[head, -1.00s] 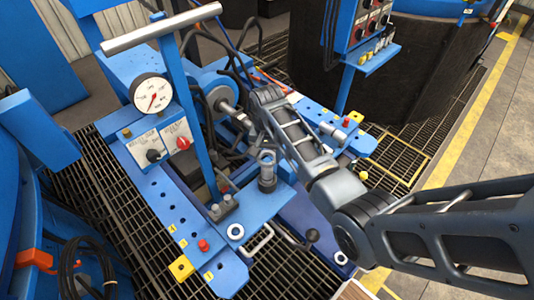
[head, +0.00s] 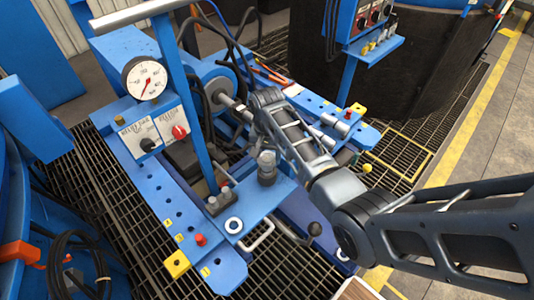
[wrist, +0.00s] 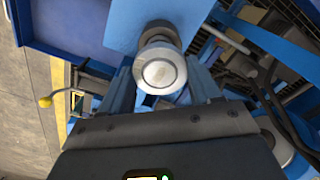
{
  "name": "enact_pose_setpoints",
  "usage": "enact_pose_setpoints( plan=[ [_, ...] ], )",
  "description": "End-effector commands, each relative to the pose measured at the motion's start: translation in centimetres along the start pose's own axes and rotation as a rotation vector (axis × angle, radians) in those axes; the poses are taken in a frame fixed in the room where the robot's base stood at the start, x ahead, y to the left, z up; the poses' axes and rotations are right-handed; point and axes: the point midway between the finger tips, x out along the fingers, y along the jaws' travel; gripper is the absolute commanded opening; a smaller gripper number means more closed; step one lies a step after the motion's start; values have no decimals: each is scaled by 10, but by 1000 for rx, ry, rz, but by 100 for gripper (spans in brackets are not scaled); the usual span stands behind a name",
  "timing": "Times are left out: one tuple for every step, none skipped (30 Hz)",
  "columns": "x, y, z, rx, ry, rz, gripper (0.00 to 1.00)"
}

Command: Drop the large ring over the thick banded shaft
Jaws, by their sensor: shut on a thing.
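The thick shaft (head: 267,176) stands upright on a blue plate in the head view, with dark and light bands. In the wrist view, its pale round end (wrist: 160,73) faces the camera, with a silver rim around it. My gripper (wrist: 160,80) has one finger on each side of this rim. It is shut on the large ring (wrist: 181,73), which I take to be the silver rim around the shaft's end. I cannot tell how far the ring is over the shaft.
A flat white ring (head: 234,225) lies on the blue plate in front of the shaft. A gauge (head: 145,78) and a T-handled post (head: 181,90) stand to the left. Black hoses (head: 211,70) run behind. A control box (head: 368,20) is at the back.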

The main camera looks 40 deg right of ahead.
Motion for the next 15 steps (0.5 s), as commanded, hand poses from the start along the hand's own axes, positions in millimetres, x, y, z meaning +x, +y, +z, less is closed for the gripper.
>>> enact_pose_setpoints(
  plan=[
    [0,0,0,0,1,-1,24],
    [0,0,0,0,1,-1,24],
    [0,0,0,0,1,-1,24],
    [0,0,0,0,1,-1,24],
    [0,0,0,0,1,-1,24],
    [0,0,0,0,1,-1,24],
    [0,0,0,0,1,-1,24],
    [0,0,0,0,1,-1,24],
    [0,0,0,0,1,-1,24],
    [0,0,0,0,1,-1,24],
    [0,0,0,0,1,-1,24],
    [0,0,0,0,1,-1,24],
    [0,0,0,0,1,-1,24],
    [0,0,0,0,1,-1,65],
    [0,0,0,0,1,-1,69]
  ],
)
